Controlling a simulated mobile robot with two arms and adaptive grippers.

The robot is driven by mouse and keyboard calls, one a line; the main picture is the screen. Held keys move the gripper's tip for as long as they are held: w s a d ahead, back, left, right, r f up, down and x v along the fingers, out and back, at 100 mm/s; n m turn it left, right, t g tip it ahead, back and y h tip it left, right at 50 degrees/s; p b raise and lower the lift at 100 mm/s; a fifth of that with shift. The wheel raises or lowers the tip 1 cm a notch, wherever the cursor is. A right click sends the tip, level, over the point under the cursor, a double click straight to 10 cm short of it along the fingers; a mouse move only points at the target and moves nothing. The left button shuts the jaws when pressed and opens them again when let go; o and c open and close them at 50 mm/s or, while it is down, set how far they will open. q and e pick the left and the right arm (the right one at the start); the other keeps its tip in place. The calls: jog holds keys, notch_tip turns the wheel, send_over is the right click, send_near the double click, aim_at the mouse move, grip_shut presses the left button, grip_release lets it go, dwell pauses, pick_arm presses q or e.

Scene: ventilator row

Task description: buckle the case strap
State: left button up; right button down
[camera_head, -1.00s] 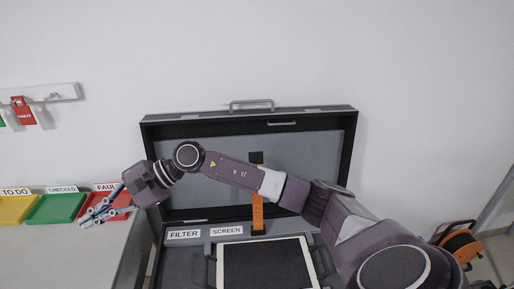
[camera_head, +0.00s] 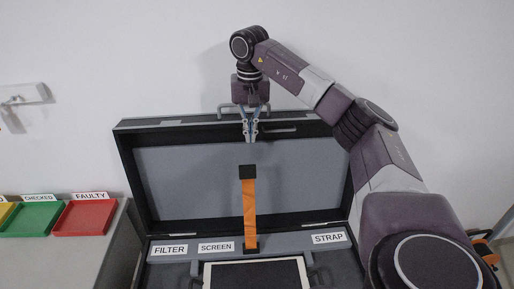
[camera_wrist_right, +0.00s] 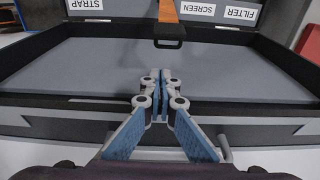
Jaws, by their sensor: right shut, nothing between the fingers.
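The open case (camera_head: 131,170) has its lid raised at the back. An orange strap (camera_head: 249,212) runs up in front of the grey lid lining, with a black buckle end (camera_head: 247,172) at its top and a black piece at its base. My right gripper (camera_head: 250,140) points down above the buckle end, near the lid's upper edge. It is shut and empty, apart from the strap. In the right wrist view the closed fingers (camera_wrist_right: 160,76) point toward the black buckle end (camera_wrist_right: 169,36) and the orange strap (camera_wrist_right: 168,10). My left gripper is out of view.
Labels FILTER (camera_head: 170,250), SCREEN (camera_head: 216,247) and STRAP (camera_head: 328,239) sit along the case. A white-framed tablet (camera_head: 256,274) lies in the case's front. Green (camera_head: 35,220) and red (camera_head: 84,218) trays stand on the left counter. An orange reel (camera_head: 486,252) is at lower right.

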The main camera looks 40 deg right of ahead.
pick_arm(q)
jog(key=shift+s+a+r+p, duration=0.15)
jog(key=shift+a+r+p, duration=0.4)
jog(key=shift+p, duration=0.05)
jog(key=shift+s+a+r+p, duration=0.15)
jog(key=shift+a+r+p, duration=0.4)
jog(key=shift+p, duration=0.05)
pick_arm(e)
notch_tip(320, 180, down, 9)
jog(key=shift+a, duration=0.2)
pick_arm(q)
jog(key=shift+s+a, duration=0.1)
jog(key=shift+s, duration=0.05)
pick_arm(e)
jog(key=shift+w, duration=0.1)
